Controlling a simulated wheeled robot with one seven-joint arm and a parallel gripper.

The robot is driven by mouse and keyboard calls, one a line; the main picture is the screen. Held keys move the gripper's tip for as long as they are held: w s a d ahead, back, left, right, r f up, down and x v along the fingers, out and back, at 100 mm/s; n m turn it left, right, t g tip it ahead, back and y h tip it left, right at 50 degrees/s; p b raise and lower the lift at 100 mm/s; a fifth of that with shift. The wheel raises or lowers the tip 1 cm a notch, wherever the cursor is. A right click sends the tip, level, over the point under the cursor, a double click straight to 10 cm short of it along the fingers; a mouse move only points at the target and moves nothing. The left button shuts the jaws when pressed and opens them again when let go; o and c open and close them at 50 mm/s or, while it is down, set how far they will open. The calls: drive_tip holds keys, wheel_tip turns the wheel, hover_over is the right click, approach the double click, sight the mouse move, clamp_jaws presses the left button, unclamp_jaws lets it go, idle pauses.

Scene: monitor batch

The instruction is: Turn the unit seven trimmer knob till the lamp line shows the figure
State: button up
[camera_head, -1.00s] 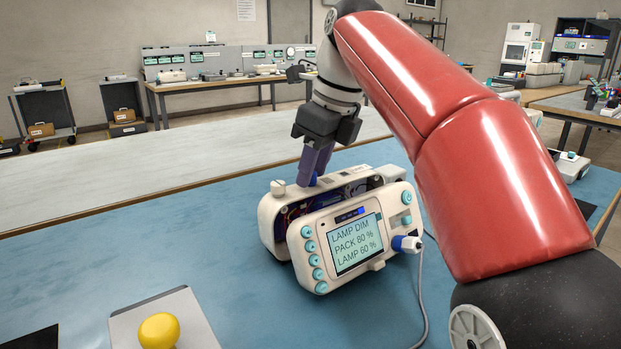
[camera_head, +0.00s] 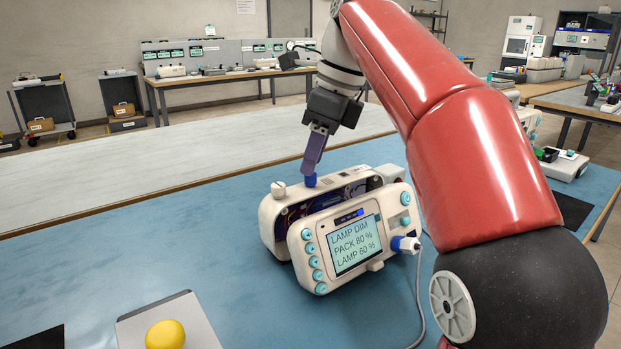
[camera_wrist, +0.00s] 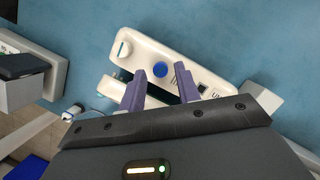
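The opened white monitor unit (camera_head: 280,245) stands on the blue mat, its front panel tilted forward. Its screen (camera_head: 354,244) reads LAMP DIM, PACK 80 %, LAMP 60 %. A small blue knob (camera_head: 310,181) stands on the unit's top edge. My gripper (camera_head: 308,172) is just above this knob, pointing down, its fingers seen nearly edge-on. In the wrist view my gripper (camera_wrist: 159,68) is open. The blue knob (camera_wrist: 160,69) shows between the two purple fingertips, with a gap on each side. Part of a printed label beginning UN shows beside the right finger.
A white post (camera_head: 278,189) stands left of the knob on the unit. A cable with a blue-and-white plug (camera_head: 406,244) leaves the panel's right side. A yellow dome button (camera_head: 166,335) sits on a grey plate at front left. The blue mat (camera_head: 130,250) is clear left of the unit.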

sight(311, 179)
drive_tip(key=shift+f, duration=0.1)
drive_tip(key=shift+f+b, duration=0.8)
drive_tip(key=shift+f, duration=0.3)
